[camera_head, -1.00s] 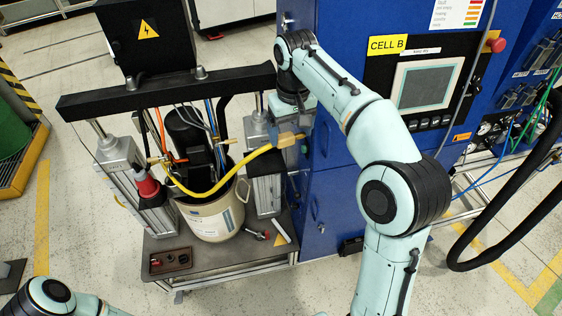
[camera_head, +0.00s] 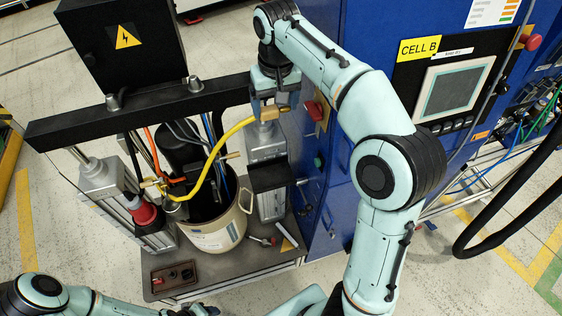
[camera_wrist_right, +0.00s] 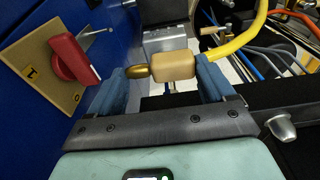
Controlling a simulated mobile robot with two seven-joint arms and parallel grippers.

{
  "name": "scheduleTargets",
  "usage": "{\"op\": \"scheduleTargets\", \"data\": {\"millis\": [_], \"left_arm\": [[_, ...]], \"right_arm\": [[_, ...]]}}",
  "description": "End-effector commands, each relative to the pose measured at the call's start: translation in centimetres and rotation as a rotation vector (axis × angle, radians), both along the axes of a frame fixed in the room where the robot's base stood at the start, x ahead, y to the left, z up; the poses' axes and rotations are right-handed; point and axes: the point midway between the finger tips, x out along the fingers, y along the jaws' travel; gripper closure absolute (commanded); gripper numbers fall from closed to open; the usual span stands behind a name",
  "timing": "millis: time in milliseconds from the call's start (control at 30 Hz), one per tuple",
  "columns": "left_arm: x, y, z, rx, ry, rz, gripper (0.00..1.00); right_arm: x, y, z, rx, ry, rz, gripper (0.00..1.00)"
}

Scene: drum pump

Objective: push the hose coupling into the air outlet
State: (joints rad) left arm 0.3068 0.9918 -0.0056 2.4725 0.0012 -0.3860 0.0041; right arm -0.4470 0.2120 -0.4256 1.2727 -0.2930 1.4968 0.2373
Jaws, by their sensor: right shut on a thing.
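The hose coupling (camera_head: 268,112) is a tan block at the end of a yellow hose (camera_head: 222,150). The right wrist view shows its tan body (camera_wrist_right: 173,66) with a brass tip pointing left. My right gripper (camera_head: 273,100) is shut on it, one blue finger at each end, above the cart's right side and left of the blue cabinet. The coupling is clear of the cabinet wall. I cannot make out the air outlet for certain. My left arm enters at the bottom left; its gripper is not visible.
A red rotary switch (camera_head: 315,110) on a yellow plate sits on the blue cabinet (camera_head: 330,210), close to the right gripper. A black crossbar (camera_head: 150,112) spans the cart. Below it stand a cream drum (camera_head: 218,236) and a metal cylinder (camera_head: 265,142). A brown tray (camera_head: 174,276) lies in front.

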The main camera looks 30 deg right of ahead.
Motion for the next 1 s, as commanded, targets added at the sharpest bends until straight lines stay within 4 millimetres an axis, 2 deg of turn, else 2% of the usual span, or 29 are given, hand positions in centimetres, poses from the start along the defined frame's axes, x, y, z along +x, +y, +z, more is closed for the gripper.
{"op": "scheduleTargets", "data": {"millis": [300,433,533,700,1000], "left_arm": [[-0.3,0.0,-0.1,0.000,0.003,0.000,0.48],[-0.3,0.0,-0.1,0.000,0.004,0.001,0.48],[-0.5,0.0,-0.3,0.000,0.006,0.000,0.48],[-2.2,0.0,-1.7,0.000,0.026,0.000,0.48],[-3.7,0.0,-3.2,0.000,0.043,0.000,0.48]], "right_arm": [[-0.1,0.0,-0.2,0.000,0.001,0.000,0.54],[-0.1,0.0,-1.3,0.000,0.004,0.001,0.54],[-0.3,0.0,-3.6,0.001,0.007,0.001,0.54],[-0.4,0.0,-8.6,-0.001,0.010,0.001,0.54],[-0.4,0.0,-16.6,-0.002,0.010,-0.001,0.54]]}}
